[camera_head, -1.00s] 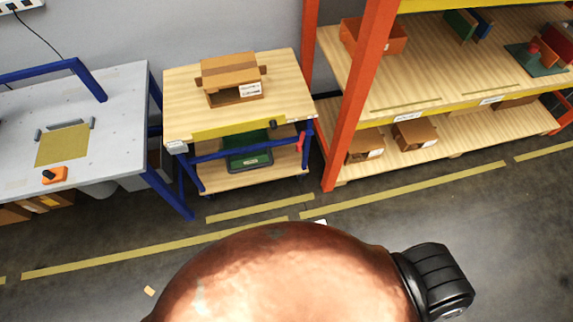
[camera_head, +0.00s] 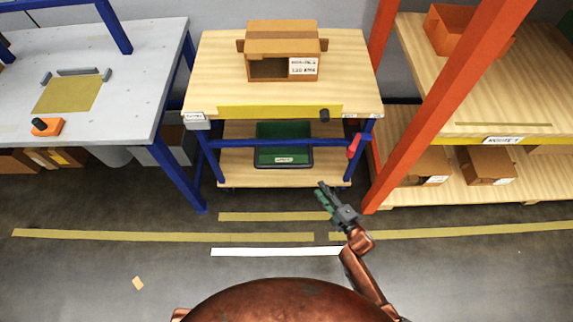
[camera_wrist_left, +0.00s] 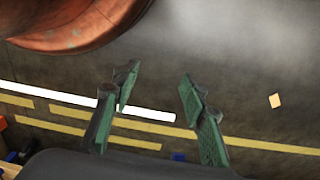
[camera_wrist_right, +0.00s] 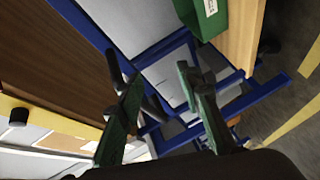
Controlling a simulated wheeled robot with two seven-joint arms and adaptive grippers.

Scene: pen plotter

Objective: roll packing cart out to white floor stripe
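The packing cart (camera_head: 205,85) has a wooden top, blue frame, yellow front strip and lower shelf. It stands against the back wall, its blue front bar (camera_head: 275,142) facing me. The white floor stripe (camera_head: 275,252) lies on the floor in front of it; it also shows in the left wrist view (camera_wrist_left: 140,112). My right gripper (camera_head: 322,192) is below the cart's front right part, seemingly apart from it. In the right wrist view it is open (camera_wrist_right: 152,75), with the cart's frame beyond. My left gripper (camera_wrist_left: 157,78) is open and empty above the floor, outside the head view.
A cardboard box (camera_head: 283,50) stands on the cart, and a green tray (camera_head: 283,145) on its lower shelf. A grey workbench (camera_head: 130,75) is close at left, an orange-post rack (camera_head: 420,100) close at right.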

